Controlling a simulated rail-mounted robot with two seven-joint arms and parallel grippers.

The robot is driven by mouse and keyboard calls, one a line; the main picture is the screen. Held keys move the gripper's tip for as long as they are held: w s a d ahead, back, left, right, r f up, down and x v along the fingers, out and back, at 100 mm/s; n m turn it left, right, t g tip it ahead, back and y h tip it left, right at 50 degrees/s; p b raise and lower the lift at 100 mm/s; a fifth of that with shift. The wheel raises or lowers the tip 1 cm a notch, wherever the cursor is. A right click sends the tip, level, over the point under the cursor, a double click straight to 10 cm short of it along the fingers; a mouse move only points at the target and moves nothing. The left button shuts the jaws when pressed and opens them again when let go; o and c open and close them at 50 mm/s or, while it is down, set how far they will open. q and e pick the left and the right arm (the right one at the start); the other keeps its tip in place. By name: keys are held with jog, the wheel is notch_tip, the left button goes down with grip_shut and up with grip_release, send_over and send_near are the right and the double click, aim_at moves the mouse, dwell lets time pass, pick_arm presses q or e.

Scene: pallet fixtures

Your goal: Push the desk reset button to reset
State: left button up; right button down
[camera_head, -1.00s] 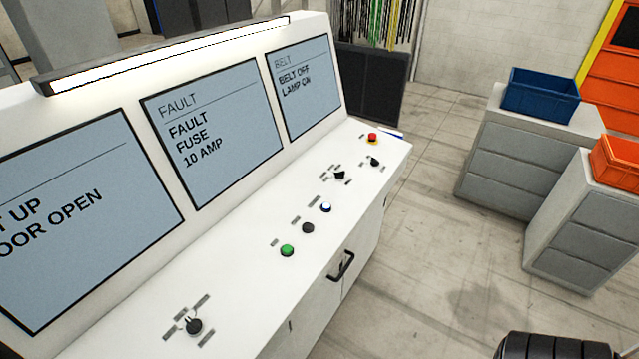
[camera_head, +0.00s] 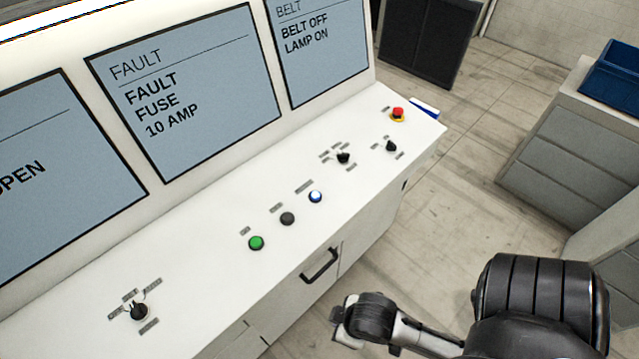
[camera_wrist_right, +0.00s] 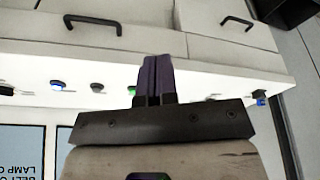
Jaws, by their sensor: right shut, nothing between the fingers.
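The sloped white desk panel (camera_head: 215,215) carries a row of controls in the head view. The labels are too small to read, so I cannot tell which is the reset button. My right gripper (camera_wrist_right: 157,62) is shut and empty in the wrist view, with the desk front beyond it. That view also shows the blue button (camera_wrist_right: 57,86) and green button (camera_wrist_right: 132,90). My left gripper is out of view.
Black knobs (camera_head: 343,158) sit between the buttons and the red one; another knob (camera_head: 138,311) is at the near left. A black handle (camera_head: 321,265) sticks out from the desk front. Screens rise behind the panel. Grey cabinets (camera_head: 560,160) stand at the right, across open floor.

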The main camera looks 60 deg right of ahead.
jog(key=w+d+f+n+y+b, duration=0.1)
jog(key=w+f+n+b, duration=0.3)
jog(key=w+f+n, duration=0.45)
jog(key=w+d+r+n+b, duration=0.1)
jog(key=w+d+b, duration=0.1)
jog(key=w+d, duration=0.3)
jog(key=w+d+r+n+g+h+b, duration=0.1)
jog(key=w+d+r+n+b, duration=0.1)
jog(key=w+d, duration=0.3)
jog(key=w+d+r+n+g+b, duration=0.1)
jog(key=w+d, duration=0.4)
jog(key=d, duration=0.5)
jog(key=shift+w+d+r+b, duration=0.25)
jog(key=shift+w+r+b, duration=0.15)
jog(key=shift+b, duration=0.4)
pick_arm(q)
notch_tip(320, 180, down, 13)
jog(key=b, duration=0.2)
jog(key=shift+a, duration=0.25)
pick_arm(e)
jog(key=w+d+r, duration=0.1)
jog(key=d+r, duration=0.9)
jog(key=d, duration=0.3)
jog(key=shift+w+d, duration=0.25)
jog(key=shift+d, duration=0.05)
jog(key=shift+f+n, duration=0.1)
jog(key=shift+n, duration=0.15)
